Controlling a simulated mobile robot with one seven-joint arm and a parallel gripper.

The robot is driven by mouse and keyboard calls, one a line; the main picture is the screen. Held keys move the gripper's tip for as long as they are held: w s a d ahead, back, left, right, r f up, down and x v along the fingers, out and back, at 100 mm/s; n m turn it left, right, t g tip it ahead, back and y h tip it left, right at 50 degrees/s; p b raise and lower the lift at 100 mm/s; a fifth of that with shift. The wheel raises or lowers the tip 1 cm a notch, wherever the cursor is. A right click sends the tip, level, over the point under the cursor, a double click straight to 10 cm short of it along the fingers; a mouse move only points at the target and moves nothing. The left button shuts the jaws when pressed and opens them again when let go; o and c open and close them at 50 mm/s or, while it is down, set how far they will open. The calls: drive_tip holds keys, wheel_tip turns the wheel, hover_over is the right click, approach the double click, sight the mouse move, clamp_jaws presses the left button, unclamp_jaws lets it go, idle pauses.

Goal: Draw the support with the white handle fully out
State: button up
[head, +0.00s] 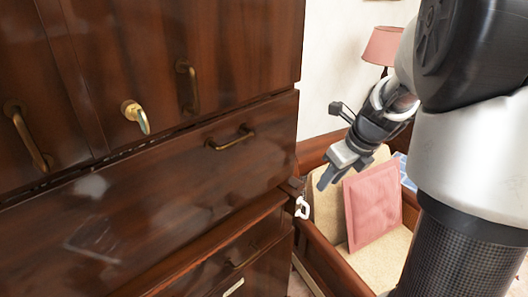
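A white C-shaped handle (302,207) shows at the right edge of the dark wooden cabinet, beside a small dark wooden end piece (291,186) that looks like the support. How far the support stands out is hard to tell at this angle. My gripper (325,180) hangs in the air to the right of and above the white handle, apart from it, with its fingers pointing down and left. Its fingers overlap in this view, so the gap between them is not clear. I see nothing held in it.
The cabinet front (150,190) fills the left, with brass handles (231,138) and a brass knob with key (135,115). A pale strip (233,288) shows on a lower drawer. An armchair with a pink cushion (373,203) stands close behind my gripper; a pink lamp (382,46) is behind.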

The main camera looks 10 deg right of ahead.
sight(308, 206)
drive_tip(key=b+x, duration=0.3)
drive_tip(key=x, duration=1.4)
drive_tip(key=shift+w+f, duration=0.15)
drive_tip(key=shift+f, duration=0.05)
clamp_jaws()
